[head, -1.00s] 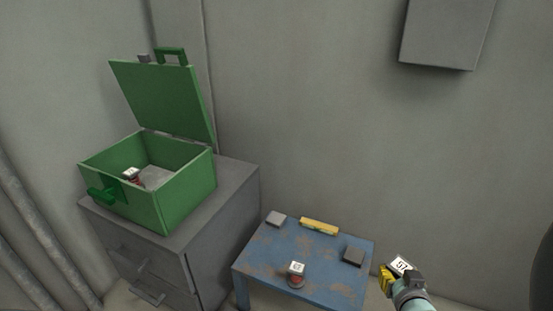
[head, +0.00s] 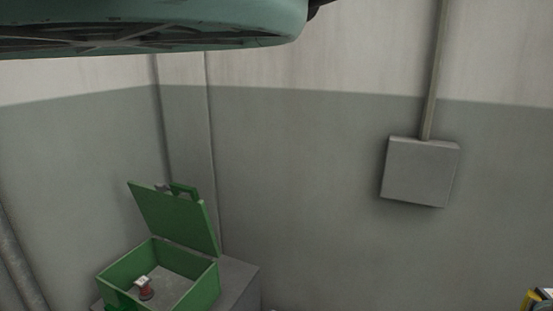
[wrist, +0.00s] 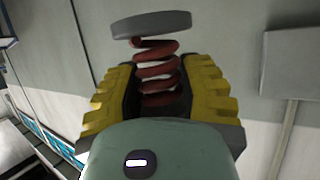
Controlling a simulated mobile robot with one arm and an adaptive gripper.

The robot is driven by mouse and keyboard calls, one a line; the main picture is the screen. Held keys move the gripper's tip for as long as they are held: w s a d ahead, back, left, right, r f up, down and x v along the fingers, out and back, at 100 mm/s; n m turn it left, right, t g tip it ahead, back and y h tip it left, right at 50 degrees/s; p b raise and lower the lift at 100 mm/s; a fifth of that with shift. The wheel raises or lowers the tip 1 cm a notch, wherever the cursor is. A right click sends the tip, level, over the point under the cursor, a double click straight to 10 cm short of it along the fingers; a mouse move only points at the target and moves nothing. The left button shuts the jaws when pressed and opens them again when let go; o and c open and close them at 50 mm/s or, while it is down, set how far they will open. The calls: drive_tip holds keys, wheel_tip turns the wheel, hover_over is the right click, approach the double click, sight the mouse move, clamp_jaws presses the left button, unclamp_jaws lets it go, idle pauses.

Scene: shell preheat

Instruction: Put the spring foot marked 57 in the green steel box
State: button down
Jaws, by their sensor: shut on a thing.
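The green steel box (head: 202,292) stands at the lower left of the head view with its lid raised. A red spring foot with a pale top (head: 145,291) stands inside it; its mark is too small to read. My gripper (wrist: 158,88) is shut on another spring foot (wrist: 155,62), a red coil with a grey disc at its outer end. The disc hides nothing of the coil between the yellow fingers, but the number is not visible in the wrist view. My gripper shows only partly at the head view's lower right corner, well right of the box.
The box stands on a grey cabinet (head: 239,284). A grey wall box (head: 419,172) with a conduit hangs on the right. Bare wall lies behind the space between my gripper and the green box. The blue table is out of the head view.

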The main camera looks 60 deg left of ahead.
wheel_tip(320, 180, up, 47)
drive_tip(key=s+d+m+h+p, duration=0.1)
drive_tip(key=d+p, duration=0.1)
drive_tip(key=p, duration=4)
drive_tip(key=shift+s+d+p, duration=0.15)
drive_tip(key=shift+d+p, duration=0.2)
drive_tip(key=shift+d, duration=0.05)
drive_tip(key=shift+a, duration=0.1)
